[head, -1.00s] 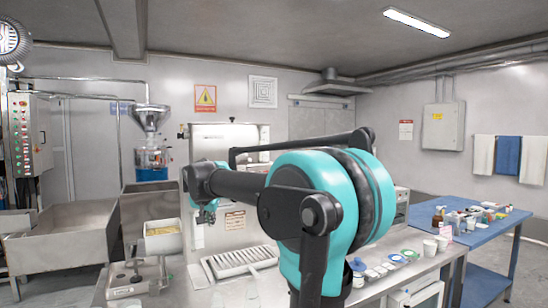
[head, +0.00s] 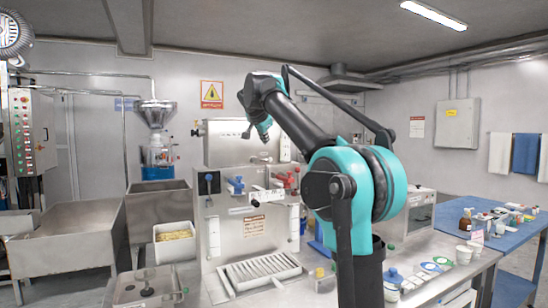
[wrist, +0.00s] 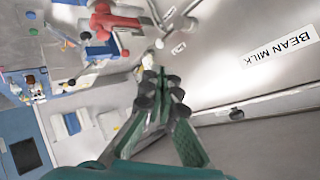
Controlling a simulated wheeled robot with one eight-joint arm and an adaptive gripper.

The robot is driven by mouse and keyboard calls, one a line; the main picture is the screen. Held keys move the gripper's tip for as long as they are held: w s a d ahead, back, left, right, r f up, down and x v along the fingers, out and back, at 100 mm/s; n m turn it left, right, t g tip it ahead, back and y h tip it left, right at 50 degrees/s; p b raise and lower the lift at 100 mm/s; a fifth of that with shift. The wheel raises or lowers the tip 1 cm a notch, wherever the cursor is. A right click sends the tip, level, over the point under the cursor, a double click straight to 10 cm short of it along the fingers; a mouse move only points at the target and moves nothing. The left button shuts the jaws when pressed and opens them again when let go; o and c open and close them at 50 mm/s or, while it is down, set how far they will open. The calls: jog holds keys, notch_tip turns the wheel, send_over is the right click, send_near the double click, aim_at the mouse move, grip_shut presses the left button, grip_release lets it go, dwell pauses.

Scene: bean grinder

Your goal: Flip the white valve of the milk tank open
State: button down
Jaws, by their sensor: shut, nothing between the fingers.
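The steel milk tank (head: 228,143) sits on top of the machine in the head view. Its wall with the BEAN MILK label (wrist: 280,50) fills the right of the wrist view. A small white part, perhaps the white valve (wrist: 172,38), shows just beyond the fingertips in the wrist view; its exact position cannot be told. A pale upright piece stands at the tank's right end in the head view. My gripper (head: 264,134) is in front of the tank's right part, pointing down. In the wrist view my gripper (wrist: 156,75) has its fingertips together, with nothing held.
A red valve (wrist: 108,20) is left of the fingertips in the wrist view. A blue valve (head: 235,184) and a black lever (head: 208,180) are on the machine's front. A slatted drip tray (head: 262,270) lies below. A blue table (head: 510,246) stands at right.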

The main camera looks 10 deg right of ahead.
aim_at(270, 159)
jog(key=x, duration=1.4)
jog(key=shift+a+f, duration=0.1)
jog(key=shift+f+m+g+y, duration=0.25)
jog(key=shift+m+g+y, duration=0.05)
jog(key=shift+y, duration=0.3)
jog(key=shift+d+f+m+g+y, duration=0.3)
jog(key=shift+f+m+g+y, duration=0.1)
jog(key=shift+f+m+y, duration=0.25)
jog(key=f+m+g+y, duration=0.1)
jog(key=y, duration=0.2)
jog(key=a+f+m+y, duration=0.1)
jog(key=f+m+y, duration=0.1)
jog(key=y, duration=0.1)
jog(key=a+f+m+g+y, duration=0.1)
jog(key=y, duration=0.2)
jog(key=shift+s+a+f+m+g+y, duration=0.15)
jog(key=shift+s+f+m+g+y, duration=0.1)
jog(key=shift+s+f+m+g, duration=0.1)
jog(key=shift+r, duration=0.1)
jog(key=shift+r, duration=0.7)
